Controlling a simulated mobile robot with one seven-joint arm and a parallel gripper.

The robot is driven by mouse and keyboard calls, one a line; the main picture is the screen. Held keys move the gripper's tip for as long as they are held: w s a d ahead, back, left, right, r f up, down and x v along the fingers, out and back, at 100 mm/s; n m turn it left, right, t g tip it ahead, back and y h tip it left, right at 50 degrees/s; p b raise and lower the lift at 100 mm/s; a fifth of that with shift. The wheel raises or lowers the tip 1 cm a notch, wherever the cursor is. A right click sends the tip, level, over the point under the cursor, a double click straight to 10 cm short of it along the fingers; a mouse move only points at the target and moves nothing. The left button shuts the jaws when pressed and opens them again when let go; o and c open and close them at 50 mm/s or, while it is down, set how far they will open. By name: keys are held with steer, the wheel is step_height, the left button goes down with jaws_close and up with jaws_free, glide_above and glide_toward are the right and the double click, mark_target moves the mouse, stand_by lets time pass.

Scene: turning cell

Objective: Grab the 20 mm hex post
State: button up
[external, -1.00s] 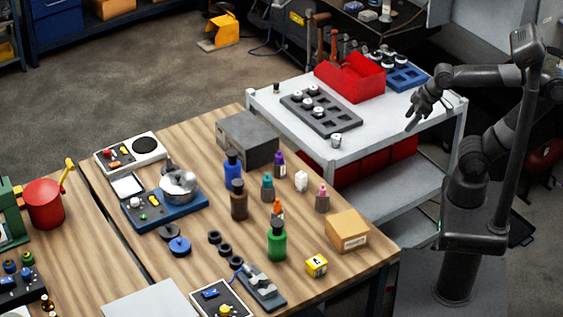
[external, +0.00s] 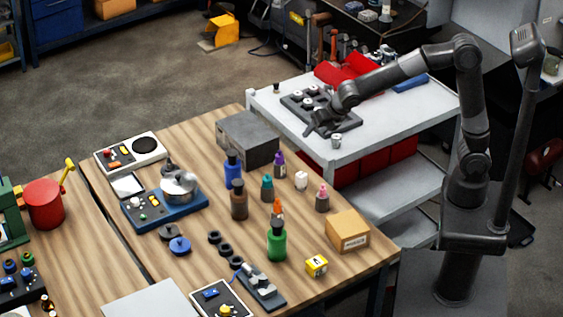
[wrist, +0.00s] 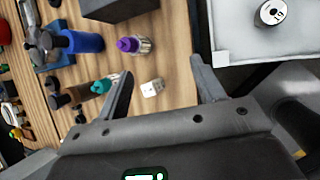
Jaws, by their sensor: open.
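I cannot tell which part is the 20 mm hex post. A single silver part with a marked top (external: 336,140) stands on the white cart top (external: 385,135) near its front edge. A round, marked silver part also shows at the top right of the wrist view (wrist: 271,13). A small dark post (external: 276,88) stands at the cart's far left corner. My gripper (external: 311,130) is open and empty above the cart's front left area. Its two spread fingers show in the wrist view (wrist: 161,66).
A red bin (external: 364,65) and a blue tray (external: 411,83) stand at the cart's back, partly behind my arm. The wooden bench (external: 215,290) beside the cart holds bottles, a grey metal box (external: 248,139) and a cardboard box (external: 347,231). The cart's right side is clear.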

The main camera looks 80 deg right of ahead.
mark_target(283, 162)
steer(key=w+a+f+n, duration=0.1)
steer(key=w+f+n, duration=0.1)
steer(key=w+f, duration=0.1)
steer(key=w+a+f+n, duration=0.1)
steer(key=w+f+n, duration=0.1)
steer(key=w+f, duration=0.1)
steer(key=w+a+f+n, duration=0.1)
steer(key=w+f+n, duration=0.1)
steer(key=w+f, duration=0.1)
steer(key=shift+w+f+n, duration=0.15)
steer(key=shift+f+n, duration=0.15)
steer(key=shift+f, duration=0.2)
steer(key=shift+a+x, duration=0.2)
steer(key=shift+x, duration=1.15)
steer(key=shift+a+x, duration=0.15)
steer(key=shift+x, duration=1.2)
steer(key=shift+c, duration=0.2)
jaws_close()
